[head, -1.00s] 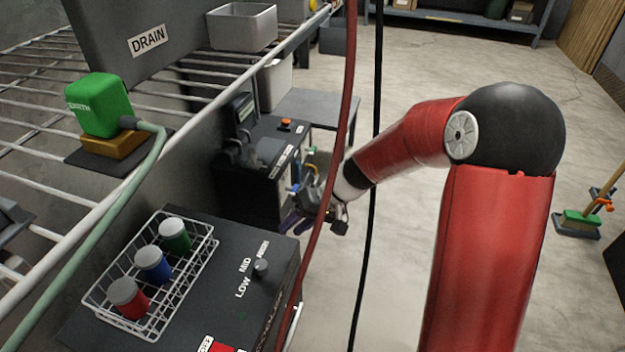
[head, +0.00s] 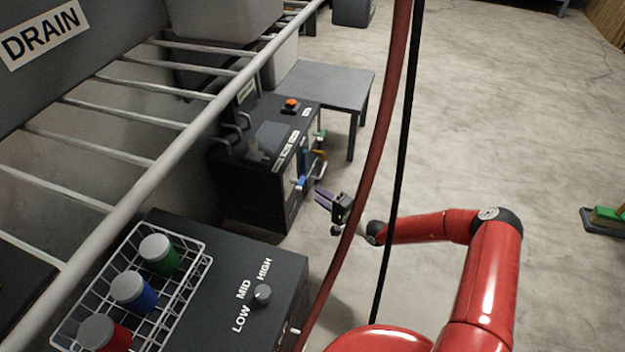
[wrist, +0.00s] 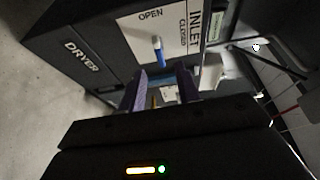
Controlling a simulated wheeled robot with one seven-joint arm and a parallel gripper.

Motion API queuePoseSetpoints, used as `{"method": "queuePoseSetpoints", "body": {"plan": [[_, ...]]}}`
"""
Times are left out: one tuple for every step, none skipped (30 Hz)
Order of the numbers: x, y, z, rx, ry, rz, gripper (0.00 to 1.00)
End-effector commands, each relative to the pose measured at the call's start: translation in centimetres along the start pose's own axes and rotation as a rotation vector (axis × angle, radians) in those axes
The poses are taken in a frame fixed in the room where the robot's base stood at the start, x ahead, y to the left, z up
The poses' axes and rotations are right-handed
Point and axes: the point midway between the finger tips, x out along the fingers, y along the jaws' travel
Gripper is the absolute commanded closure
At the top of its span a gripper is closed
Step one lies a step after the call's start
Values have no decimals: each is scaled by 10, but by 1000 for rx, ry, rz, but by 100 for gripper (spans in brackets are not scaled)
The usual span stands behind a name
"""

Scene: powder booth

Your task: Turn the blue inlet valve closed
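The blue inlet valve (head: 301,183) is on the front face of the dark dryer cabinet (head: 245,185). In the wrist view the blue handle (wrist: 160,52) stands out from a white plate marked INLET, OPEN and CLOSED. Its blue end lies just beyond my fingertips, in line with the gap between them. My gripper (wrist: 161,72) is open, with two purple fingers apart and nothing between them. In the head view my gripper (head: 324,198) is in front of the cabinet, fingers towards the valve, apart from it. I cannot tell which mark the handle points to.
A yellow handle (head: 320,156) and a green one (head: 321,135) are on the same face. A red hose (head: 372,150) and a black cable (head: 405,140) hang across the head view near my arm. A grey table (head: 325,85) stands behind.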

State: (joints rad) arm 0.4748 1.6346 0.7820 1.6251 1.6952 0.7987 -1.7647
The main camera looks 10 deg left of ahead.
Motion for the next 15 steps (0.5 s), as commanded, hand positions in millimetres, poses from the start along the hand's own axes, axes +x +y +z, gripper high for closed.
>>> {"method": "queuePoseSetpoints", "body": {"plan": [[3, 2, 0, 4, 7, -2, 67], [5, 3, 0, 4, 8, -2, 67], [9, 3, 0, 4, 9, -2, 67], [13, 3, 0, 3, 8, -1, 67], [17, 3, 0, 3, 7, -1, 67], [23, 3, 0, 3, 7, -2, 67], [29, 3, 0, 3, 6, -2, 67], [34, 4, 1, 3, 5, -2, 67], [40, 4, 0, 3, 6, -1, 67], [45, 4, 0, 3, 5, -1, 67], [50, 4, 0, 3, 5, -1, 67], [56, 4, 0, 3, 6, -2, 67], [60, 4, 0, 2, 5, -1, 67], [64, 4, 0, 2, 5, -1, 67], [68, 3, 0, 2, 5, -1, 67]]}}
